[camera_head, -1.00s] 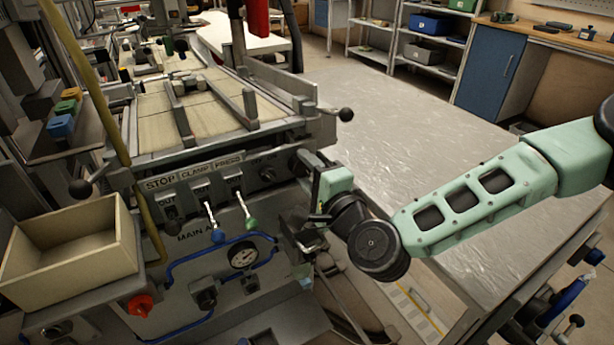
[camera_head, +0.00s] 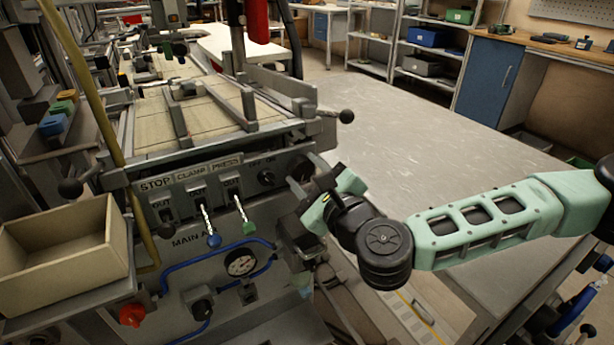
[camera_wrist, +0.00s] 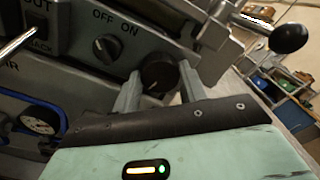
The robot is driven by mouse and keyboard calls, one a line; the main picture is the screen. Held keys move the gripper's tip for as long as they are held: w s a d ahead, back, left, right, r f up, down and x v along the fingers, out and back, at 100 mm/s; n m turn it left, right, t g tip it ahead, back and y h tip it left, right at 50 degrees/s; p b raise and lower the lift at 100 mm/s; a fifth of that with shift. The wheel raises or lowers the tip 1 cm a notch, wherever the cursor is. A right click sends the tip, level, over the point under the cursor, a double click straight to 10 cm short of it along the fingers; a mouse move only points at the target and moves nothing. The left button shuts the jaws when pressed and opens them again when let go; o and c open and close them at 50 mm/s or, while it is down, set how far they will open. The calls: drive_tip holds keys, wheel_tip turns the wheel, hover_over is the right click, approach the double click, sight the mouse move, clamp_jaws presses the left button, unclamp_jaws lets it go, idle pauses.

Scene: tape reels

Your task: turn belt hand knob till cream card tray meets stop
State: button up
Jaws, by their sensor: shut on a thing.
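A dark round knob (camera_wrist: 157,74) sits on the grey front panel, right of the OFF/ON switch (camera_wrist: 107,47). My gripper (camera_wrist: 160,80) is shut on it, one finger on each side. In the head view the knob (camera_head: 301,169) is at the panel's right end, and my tilted wrist partly covers that area. Cream card-like sheets (camera_head: 205,116) lie on the machine bed under grey bars. An open cream tray-like box (camera_head: 62,284) stands at the lower left. I cannot tell which is the card tray, and no contact with a stop is clear.
Two levers with blue (camera_head: 214,241) and green (camera_head: 250,228) tips stick out left of my gripper. A black ball handle (camera_head: 346,116) juts out above it. A pressure gauge (camera_head: 241,263) and blue hose are below. The grey table (camera_head: 450,150) at right is clear.

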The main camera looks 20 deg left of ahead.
drive_tip(key=shift+f+m, duration=0.1)
drive_tip(key=shift+m, duration=0.3)
drive_tip(key=o, duration=1)
drive_tip(key=shift+d, duration=0.1)
drive_tip(key=p+v, duration=1)
drive_tip(key=v, duration=0.7)
drive_tip(key=shift+s, duration=0.2)
